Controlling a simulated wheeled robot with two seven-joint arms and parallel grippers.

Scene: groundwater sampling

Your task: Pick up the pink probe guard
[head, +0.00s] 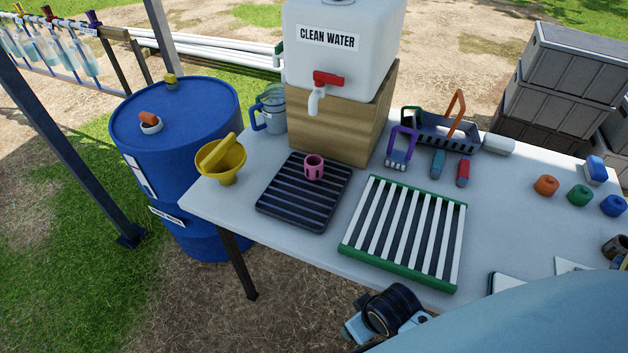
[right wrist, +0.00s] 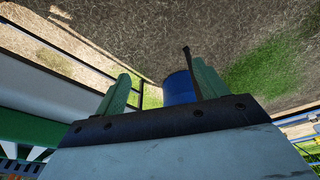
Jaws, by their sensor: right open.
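The pink probe guard (head: 314,167) is a small, hollow, slotted cup. It sits upright on the back right part of the black ribbed tray (head: 290,213), left of the table's middle, with nothing touching it from above. My right gripper (right wrist: 163,74) shows in the right wrist view with its two green fingers apart and nothing between them. It is well away from the probe guard, which does not show in that view. My left gripper is in neither view.
A green-framed rack (head: 350,255) lies right of the tray. A yellow funnel (head: 229,172) stands to its left. A clean water tank (head: 340,55) on a wooden block (head: 335,129) stands behind. A blue barrel (head: 175,130) is beyond the table's left end.

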